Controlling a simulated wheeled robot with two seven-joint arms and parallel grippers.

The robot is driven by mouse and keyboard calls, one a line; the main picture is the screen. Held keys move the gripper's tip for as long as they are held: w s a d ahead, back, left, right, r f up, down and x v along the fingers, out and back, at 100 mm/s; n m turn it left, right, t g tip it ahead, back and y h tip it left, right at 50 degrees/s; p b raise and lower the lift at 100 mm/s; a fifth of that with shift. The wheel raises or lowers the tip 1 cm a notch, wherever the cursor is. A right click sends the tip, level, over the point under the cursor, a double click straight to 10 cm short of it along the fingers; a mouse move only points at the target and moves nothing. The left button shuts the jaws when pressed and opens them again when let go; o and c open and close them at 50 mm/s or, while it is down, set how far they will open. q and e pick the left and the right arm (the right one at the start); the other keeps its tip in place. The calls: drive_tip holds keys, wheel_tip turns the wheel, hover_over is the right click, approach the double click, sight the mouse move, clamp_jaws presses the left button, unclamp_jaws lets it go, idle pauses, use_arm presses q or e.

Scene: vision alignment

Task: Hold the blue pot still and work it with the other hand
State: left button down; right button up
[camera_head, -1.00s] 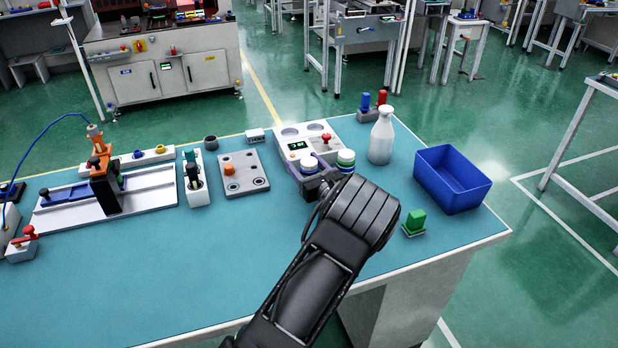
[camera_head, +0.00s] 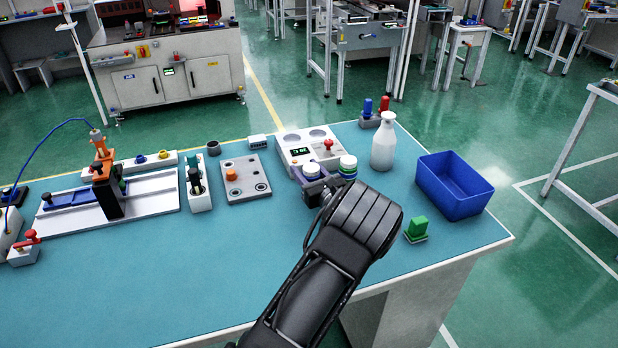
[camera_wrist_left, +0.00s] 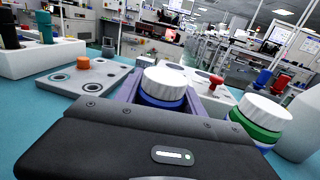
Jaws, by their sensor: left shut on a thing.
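The blue pot (camera_head: 311,169), with a white lid and a blue band, stands near the white device with a display. It also shows in the left wrist view (camera_wrist_left: 164,86). My left gripper (camera_head: 314,183) reaches in from the front, with its purple fingers on either side of the pot, shut on it. The pot's lower part is hidden by the gripper. A green-banded pot (camera_head: 348,166) with a white lid stands just to the right, outside the fingers; it also shows in the left wrist view (camera_wrist_left: 262,117). My right gripper is in neither view.
The white device (camera_head: 293,148) has a red knob. A white bottle (camera_head: 383,146), a blue bin (camera_head: 457,205) and a green block (camera_head: 417,227) are to the right. A grey plate (camera_head: 246,187) with an orange knob is to the left. The table's front left is clear.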

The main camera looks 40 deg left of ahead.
use_arm(q)
wheel_tip(320, 180, up, 10)
idle(0.5)
idle(0.3)
drive_tip(key=c, duration=1.2)
unclamp_jaws()
drive_tip(key=shift+c, duration=0.2)
clamp_jaws()
